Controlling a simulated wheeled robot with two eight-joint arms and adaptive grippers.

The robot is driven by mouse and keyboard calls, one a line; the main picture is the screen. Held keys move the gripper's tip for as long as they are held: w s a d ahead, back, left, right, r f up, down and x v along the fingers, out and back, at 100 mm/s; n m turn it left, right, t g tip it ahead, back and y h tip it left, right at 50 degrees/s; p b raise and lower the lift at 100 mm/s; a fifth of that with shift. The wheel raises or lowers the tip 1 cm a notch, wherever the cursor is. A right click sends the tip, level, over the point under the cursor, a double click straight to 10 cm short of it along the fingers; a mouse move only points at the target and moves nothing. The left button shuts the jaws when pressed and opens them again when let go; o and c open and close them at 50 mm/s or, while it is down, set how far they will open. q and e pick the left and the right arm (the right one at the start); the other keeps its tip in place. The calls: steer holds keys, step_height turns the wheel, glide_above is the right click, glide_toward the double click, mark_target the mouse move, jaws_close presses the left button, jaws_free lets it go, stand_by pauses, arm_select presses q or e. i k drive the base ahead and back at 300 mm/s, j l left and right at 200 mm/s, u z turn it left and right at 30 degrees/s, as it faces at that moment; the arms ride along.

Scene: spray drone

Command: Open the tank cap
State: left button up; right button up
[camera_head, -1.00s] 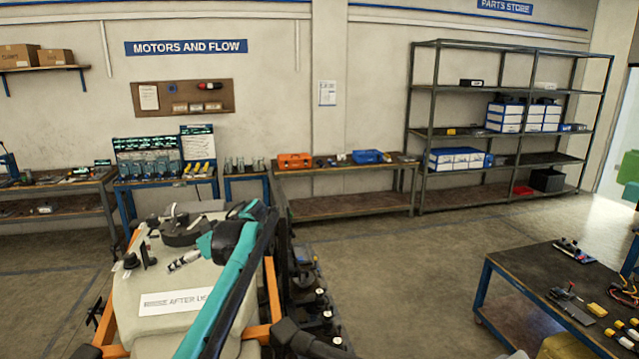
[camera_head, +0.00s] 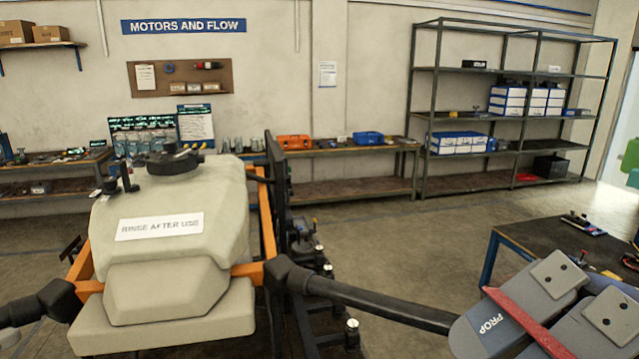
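The spray drone's pale tank (camera_head: 160,262) stands at the left, with a "RINSE AFTER USE" label on its sloping face. The black tank cap (camera_head: 174,161) sits on top of the tank towards the back. It looks seated on its neck, with nothing touching it. Neither of my grippers shows in the head view now, so I cannot see whether they are open or shut.
An orange frame (camera_head: 249,270) surrounds the tank, and a black drone arm (camera_head: 375,305) reaches right to grey folded props (camera_head: 528,318). A workbench (camera_head: 530,238) stands at the right. Benches and a metal shelf (camera_head: 425,120) line the back wall.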

mark_target(185, 161)
steer(key=k+j, duration=0.1)
steer(key=j, duration=0.95)
steer(key=k+j, duration=0.15)
steer(key=j, duration=0.35)
steer(key=k+j, duration=0.1)
steer(key=j, duration=0.45)
steer(key=k+j, duration=0.1)
steer(key=j, duration=0.45)
